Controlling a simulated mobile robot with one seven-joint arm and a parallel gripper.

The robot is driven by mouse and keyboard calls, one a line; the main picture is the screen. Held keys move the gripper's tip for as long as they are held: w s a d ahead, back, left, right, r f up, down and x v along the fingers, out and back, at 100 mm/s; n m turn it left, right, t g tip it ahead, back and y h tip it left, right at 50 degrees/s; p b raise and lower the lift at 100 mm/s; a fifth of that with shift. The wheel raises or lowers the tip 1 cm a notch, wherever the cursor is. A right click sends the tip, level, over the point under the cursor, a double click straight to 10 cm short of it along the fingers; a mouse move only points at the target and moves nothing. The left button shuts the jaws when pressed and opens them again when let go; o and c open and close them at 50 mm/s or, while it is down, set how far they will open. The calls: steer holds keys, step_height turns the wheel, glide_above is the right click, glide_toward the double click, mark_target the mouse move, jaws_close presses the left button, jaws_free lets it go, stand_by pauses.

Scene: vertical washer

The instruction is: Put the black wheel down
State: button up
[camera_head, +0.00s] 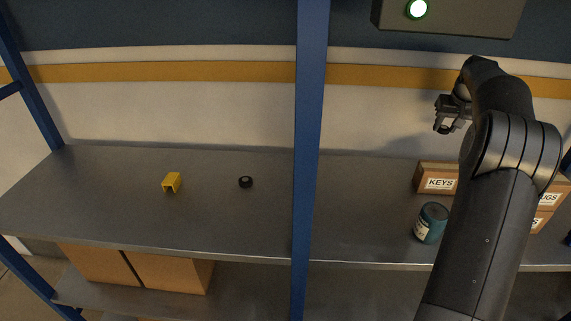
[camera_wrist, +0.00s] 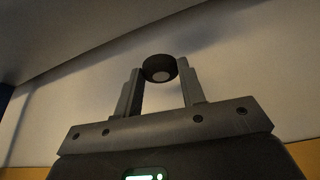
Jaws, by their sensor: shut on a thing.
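My gripper (camera_head: 444,129) is raised above the right part of the shelf, close to the back wall. In the wrist view its two fingers are shut on a small round black wheel (camera_wrist: 158,66) with a lighter centre. The wheel sits between the fingertips, clear of any surface. In the head view the held wheel is too small and dark to make out. Another small black wheel (camera_head: 245,182) lies on the grey shelf (camera_head: 110,212), left of the blue post, well away from my gripper.
A yellow block (camera_head: 171,182) lies on the left shelf. The blue post (camera_head: 307,130) stands between the shelf's halves. Shelf left of the can is bare.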

steer(key=w+a, duration=0.1)
steer(key=a, duration=0.4)
steer(key=s+a+f+n+y, duration=0.1)
steer(key=s+a+f+n, duration=0.1)
steer(key=s+a, duration=0.85)
steer(key=s+a+f+n+y, duration=0.1)
steer(key=s+a+f+n, duration=0.1)
steer(key=s+a, duration=0.85)
steer(key=s+a+r+n+g+y, duration=0.1)
steer(key=s+a+n, duration=0.3)
steer(key=s, duration=1)
steer(key=s+a+r+n, duration=0.15)
steer(key=s+a, duration=0.55)
steer(key=s, duration=0.7)
steer(key=s+a+r+n+g+y, duration=0.1)
steer(key=s+a+n, duration=0.3)
steer(key=s, duration=1)
steer(key=m, duration=0.4)
glide_above(218, 207)
steer(key=s, duration=0.1)
step_height(218, 207, down, 2)
steer(key=f, duration=0.1)
steer(key=shift+t+h, duration=0.3)
steer(key=shift+t, duration=0.1)
steer(key=f, duration=0.6)
steer(key=d+f, duration=0.1)
steer(key=f, duration=0.2)
